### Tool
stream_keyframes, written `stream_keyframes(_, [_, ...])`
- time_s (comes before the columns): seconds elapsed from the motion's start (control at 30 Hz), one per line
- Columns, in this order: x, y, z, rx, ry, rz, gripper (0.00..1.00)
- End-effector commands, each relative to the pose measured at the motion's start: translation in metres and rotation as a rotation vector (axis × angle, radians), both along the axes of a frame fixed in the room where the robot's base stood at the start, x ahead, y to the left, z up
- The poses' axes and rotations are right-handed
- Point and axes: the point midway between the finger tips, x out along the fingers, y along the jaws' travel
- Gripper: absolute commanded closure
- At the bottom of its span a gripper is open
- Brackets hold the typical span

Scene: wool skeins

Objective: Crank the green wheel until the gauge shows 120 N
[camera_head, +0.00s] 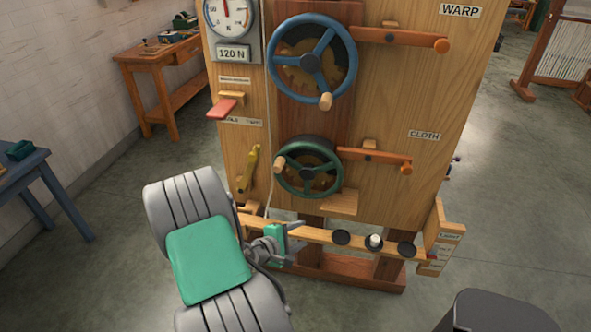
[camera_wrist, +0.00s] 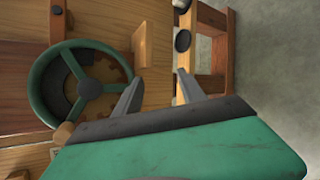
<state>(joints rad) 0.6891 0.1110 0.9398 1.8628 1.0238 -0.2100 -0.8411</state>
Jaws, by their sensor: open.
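The green wheel (camera_head: 308,141) is low on the upright wooden panel, with a pale wooden crank knob (camera_head: 280,164) at its left side. In the wrist view the green wheel (camera_wrist: 45,82) is left of my fingers and the knob (camera_wrist: 63,132) is at its lower edge. My gripper (camera_head: 301,238) is open and empty, below the wheel and apart from it. The gauge (camera_head: 227,17) is at the panel's top left, its top cut off; its red needle points about straight up. A plate (camera_head: 233,53) under it reads 120 N.
A larger blue wheel (camera_head: 354,62) sits above the green one. Orange-knobbed levers (camera_head: 405,167) project right of both wheels. A yellow handle (camera_head: 248,169) is left of the green wheel. A wooden rail with black knobs (camera_head: 341,237) runs below. Floor in front is clear.

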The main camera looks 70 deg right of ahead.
Motion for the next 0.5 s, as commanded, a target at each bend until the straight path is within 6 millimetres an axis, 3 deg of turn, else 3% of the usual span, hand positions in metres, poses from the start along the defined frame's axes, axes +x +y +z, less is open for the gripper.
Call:
stream_keyframes(0.03, [0.030, -0.029, 0.046, -0.126, 0.150, 0.180, 0.52])
stream_keyframes(0.1, [0.067, -0.046, 0.099, -0.270, 0.422, 0.397, 0.52])
stream_keyframes(0.17, [0.090, -0.047, 0.121, -0.340, 0.623, 0.527, 0.52])
stream_keyframes(0.23, [0.108, -0.045, 0.130, -0.379, 0.780, 0.618, 0.52])
stream_keyframes(0.3, [0.111, -0.046, 0.133, -0.378, 0.879, 0.646, 0.52])
stream_keyframes(0.5, [0.111, -0.064, 0.134, -0.363, 0.931, 0.646, 0.52])
